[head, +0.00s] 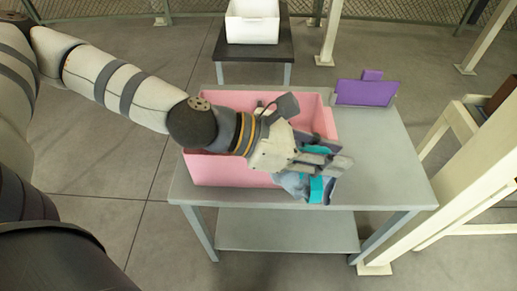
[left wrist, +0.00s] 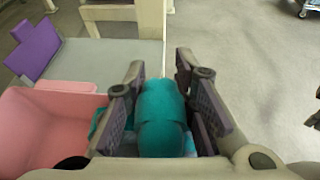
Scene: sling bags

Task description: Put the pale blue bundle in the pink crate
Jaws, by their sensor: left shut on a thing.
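The pale blue bundle (head: 291,183) has a wide teal band (head: 317,188). It is at the front right corner of the pink crate (head: 232,172), near the table's front edge. My left gripper (head: 325,168) is shut on the bundle from above. In the left wrist view the rounded teal part (left wrist: 162,118) fills the space between the finger pads (left wrist: 160,105), and the pink crate (left wrist: 45,128) lies to the left. Whether the bundle touches the table is unclear. My arm hides part of the crate's inside. My right gripper is out of view.
The crate stands on a grey table (head: 385,160) with a lower shelf. A purple piece (head: 367,90) stands at the table's back right. Behind is a dark stand (head: 258,50) with a white bin (head: 252,25). Cream posts and frames stand at right. The table's right part is clear.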

